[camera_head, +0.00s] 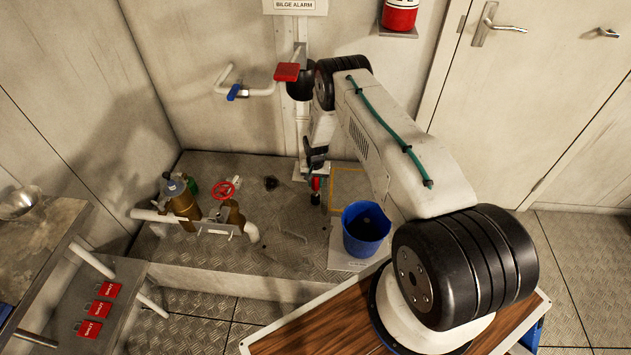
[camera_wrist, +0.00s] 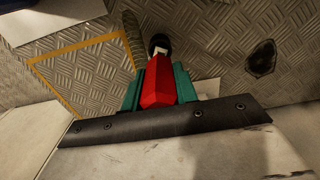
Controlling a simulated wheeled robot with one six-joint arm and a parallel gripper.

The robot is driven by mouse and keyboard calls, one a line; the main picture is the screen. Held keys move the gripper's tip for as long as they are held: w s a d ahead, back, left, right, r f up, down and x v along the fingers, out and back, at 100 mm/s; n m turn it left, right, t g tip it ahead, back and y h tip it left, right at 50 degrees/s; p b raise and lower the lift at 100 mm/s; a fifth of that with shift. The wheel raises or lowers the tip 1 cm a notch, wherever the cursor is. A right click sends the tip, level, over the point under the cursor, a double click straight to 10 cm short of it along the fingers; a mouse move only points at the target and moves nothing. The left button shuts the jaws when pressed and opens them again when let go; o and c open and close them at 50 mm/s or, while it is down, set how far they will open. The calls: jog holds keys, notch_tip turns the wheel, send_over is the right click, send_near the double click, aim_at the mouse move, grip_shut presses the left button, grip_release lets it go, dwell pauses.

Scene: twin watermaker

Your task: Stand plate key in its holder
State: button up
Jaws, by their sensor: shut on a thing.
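The plate key (camera_wrist: 158,85), with a red grip and a dark lower end, is between the green pads of my gripper (camera_wrist: 160,80). My gripper is shut on the red grip. In the head view my gripper (camera_head: 316,172) points down over the raised chequer-plate platform, with a bit of red below it. Whether the key's lower end touches the plate is unclear.
A blue bucket (camera_head: 366,230) stands right of my gripper on a pale plate. A yellow-outlined square (camera_head: 349,186) lies behind it. Brass fittings with a red handwheel (camera_head: 225,190) and white pipes stand left. A dark patch (camera_head: 270,183) marks the platform. A wall post stands behind my gripper.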

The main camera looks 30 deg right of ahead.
jog(key=shift+f, duration=0.45)
jog(key=o, duration=0.9)
jog(key=shift+r, duration=3.95)
